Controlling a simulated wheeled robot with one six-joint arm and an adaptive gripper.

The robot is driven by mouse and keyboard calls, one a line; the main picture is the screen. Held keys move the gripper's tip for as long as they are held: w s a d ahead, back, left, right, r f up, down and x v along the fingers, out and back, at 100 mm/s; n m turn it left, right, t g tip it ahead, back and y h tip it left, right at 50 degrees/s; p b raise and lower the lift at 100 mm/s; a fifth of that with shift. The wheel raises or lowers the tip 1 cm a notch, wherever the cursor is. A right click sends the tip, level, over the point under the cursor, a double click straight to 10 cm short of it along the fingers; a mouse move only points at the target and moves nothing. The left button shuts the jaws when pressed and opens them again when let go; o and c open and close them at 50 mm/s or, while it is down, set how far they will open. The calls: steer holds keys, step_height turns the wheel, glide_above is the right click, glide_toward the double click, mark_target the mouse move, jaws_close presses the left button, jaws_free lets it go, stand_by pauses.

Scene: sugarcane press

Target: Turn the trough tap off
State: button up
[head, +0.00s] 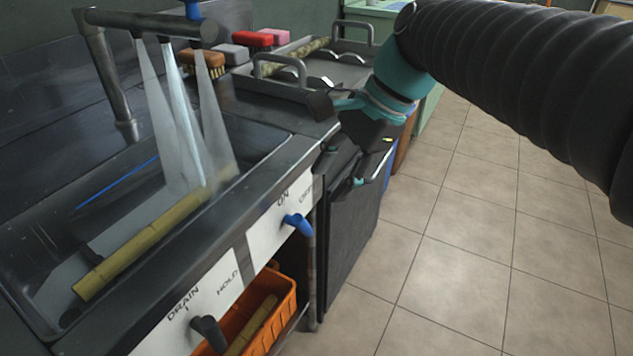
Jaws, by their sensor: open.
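The trough tap is a blue lever (298,224) on the white front panel of the trough, below the printed words ON and OFF. Water streams (180,110) fall from the overhead pipe (150,25) into the steel trough (262,150), where a long yellow-green cane (140,240) lies. I cannot tell exactly which word the lever points to. My gripper (336,148) is open and empty, at the trough's right end, above and to the right of the blue lever and apart from it. Part of its fingers is hard to make out against the dark background.
A dark drain lever (210,334) sits lower left on the panel, marked DRAIN and HOLD. An orange crate (285,302) with cane stands below. A metal tray (345,72) and brushes (203,62) are behind. The tiled floor (460,250) at right is clear.

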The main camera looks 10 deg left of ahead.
mark_target(306, 222)
steer(key=x, duration=0.9)
steer(key=shift+f+b, duration=0.3)
steer(key=shift+b, duration=0.1)
jaws_close()
